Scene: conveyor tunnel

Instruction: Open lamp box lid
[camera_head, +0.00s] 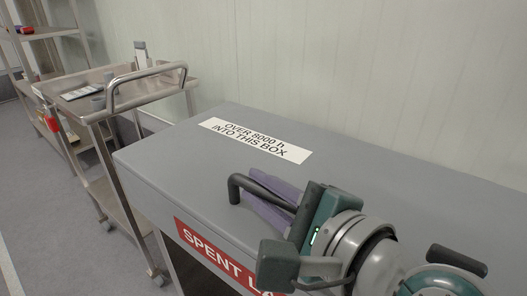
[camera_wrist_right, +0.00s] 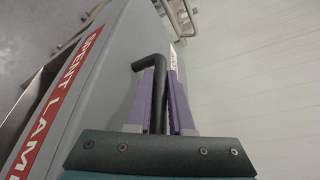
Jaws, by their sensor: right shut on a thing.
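The lamp box lid (camera_head: 350,165) is a broad grey panel with a white label reading "OVER 8000 h INTO THIS BOX". Its front face carries a red "SPENT LA…" label (camera_head: 215,255), which also shows in the right wrist view (camera_wrist_right: 62,95). A dark bent bar handle (camera_head: 236,184) stands near the lid's front edge. My right gripper (camera_head: 252,186) is shut on this handle, its purple fingers on either side of the bar in the right wrist view (camera_wrist_right: 162,68). The handle's other end is hidden by the gripper. My left gripper is not in view.
A steel trolley (camera_head: 150,90) with small items on top stands left of the box. A shelf rack (camera_head: 40,35) is farther back left. A pale panelled wall (camera_head: 330,60) runs behind the box. A dark space (camera_head: 185,268) shows below the lid's front face. Grey floor lies left.

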